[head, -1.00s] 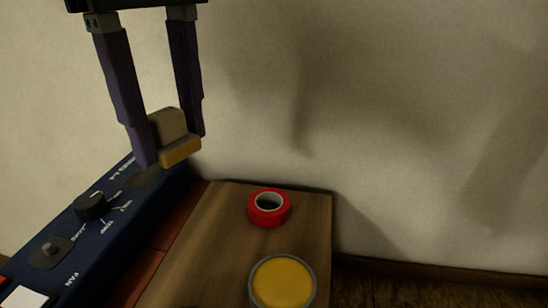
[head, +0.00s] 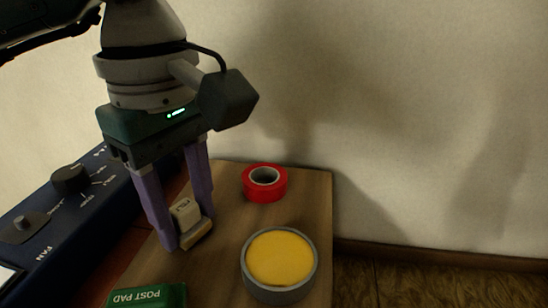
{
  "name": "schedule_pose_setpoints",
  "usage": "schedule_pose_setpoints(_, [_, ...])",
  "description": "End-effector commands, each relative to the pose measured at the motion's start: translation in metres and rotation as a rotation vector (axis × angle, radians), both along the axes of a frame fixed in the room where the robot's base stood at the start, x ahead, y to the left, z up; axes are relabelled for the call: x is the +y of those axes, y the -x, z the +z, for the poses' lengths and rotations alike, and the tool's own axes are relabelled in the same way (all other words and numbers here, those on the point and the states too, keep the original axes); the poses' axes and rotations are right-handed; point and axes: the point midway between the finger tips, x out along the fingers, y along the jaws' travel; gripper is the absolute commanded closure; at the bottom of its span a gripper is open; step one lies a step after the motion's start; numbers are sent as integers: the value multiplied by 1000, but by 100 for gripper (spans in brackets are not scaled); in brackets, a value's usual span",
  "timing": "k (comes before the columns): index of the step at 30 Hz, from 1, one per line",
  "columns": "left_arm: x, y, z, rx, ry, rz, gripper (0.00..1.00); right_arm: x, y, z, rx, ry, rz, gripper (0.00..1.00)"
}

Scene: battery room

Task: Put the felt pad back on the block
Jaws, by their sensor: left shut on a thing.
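My left gripper (head: 188,228) is shut on a small pale block-shaped piece (head: 184,211) with a tan lower layer (head: 197,236) and small lettering. I take this to be the felt pad. The gripper points down and holds it over the left part of a wooden-topped surface (head: 225,200). I cannot tell whether it touches the wood. I cannot tell for sure which thing is the block. My right gripper is not in view.
A red tape roll (head: 253,188) lies at the back of the wood. A round grey tin (head: 280,291) with a yellow top stands in front of it. A blue control panel (head: 55,213) with knobs is at left.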

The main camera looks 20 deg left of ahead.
Motion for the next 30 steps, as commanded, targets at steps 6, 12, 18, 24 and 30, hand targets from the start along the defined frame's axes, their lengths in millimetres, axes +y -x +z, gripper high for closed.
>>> schedule_pose_setpoints(6, [0,0,-4,0,0,0,50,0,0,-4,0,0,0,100])
schedule_pose_setpoints(12, [0,0,-3,0,0,0,28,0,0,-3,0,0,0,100])
schedule_pose_setpoints(18, [0,0,-2,0,0,0,21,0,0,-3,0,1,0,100])
schedule_pose_setpoints(24, [0,0,5,0,0,0,21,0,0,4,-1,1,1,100])
schedule_pose_setpoints(30, [0,-1,45,-5,0,-1,21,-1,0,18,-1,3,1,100])
